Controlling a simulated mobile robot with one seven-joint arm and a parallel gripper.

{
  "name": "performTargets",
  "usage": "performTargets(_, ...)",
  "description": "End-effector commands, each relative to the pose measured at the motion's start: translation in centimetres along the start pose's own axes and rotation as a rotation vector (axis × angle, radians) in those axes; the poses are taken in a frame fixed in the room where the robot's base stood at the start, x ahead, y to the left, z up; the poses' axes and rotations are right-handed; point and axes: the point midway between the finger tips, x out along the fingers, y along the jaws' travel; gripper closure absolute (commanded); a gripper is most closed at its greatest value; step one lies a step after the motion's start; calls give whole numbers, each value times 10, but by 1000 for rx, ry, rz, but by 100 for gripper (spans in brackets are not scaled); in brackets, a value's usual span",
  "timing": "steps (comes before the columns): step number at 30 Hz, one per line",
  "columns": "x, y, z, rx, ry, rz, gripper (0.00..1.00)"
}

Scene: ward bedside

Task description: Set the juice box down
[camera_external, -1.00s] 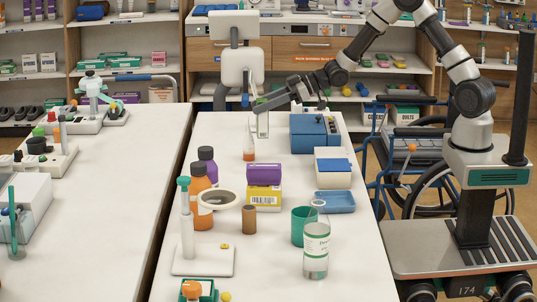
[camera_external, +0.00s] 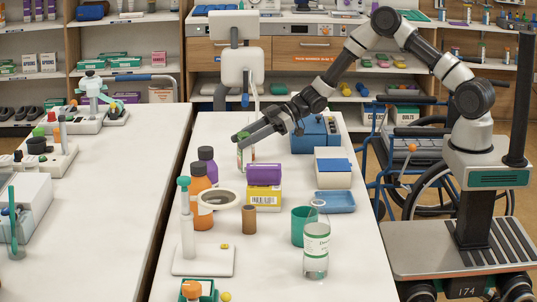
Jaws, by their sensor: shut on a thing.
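The juice box (camera_external: 247,157) is a small upright white and green carton over the far half of the white table (camera_external: 215,262). My gripper (camera_external: 243,139) is shut on its upper part, reaching in from the right. The fingers hide part of the carton. I cannot tell whether its bottom touches the table top or hangs just above it.
A purple box (camera_external: 264,174) lies on a yellow box (camera_external: 265,196) nearby. A blue device (camera_external: 308,138) is to the right, near my arm. The table's far left is clear.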

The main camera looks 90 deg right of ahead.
Motion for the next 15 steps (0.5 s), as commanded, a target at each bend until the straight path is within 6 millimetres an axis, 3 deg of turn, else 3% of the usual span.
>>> performTargets(3,7,-1,16,1,0,-2,90)
performTargets(15,9,0,22,-1,1,0,90)
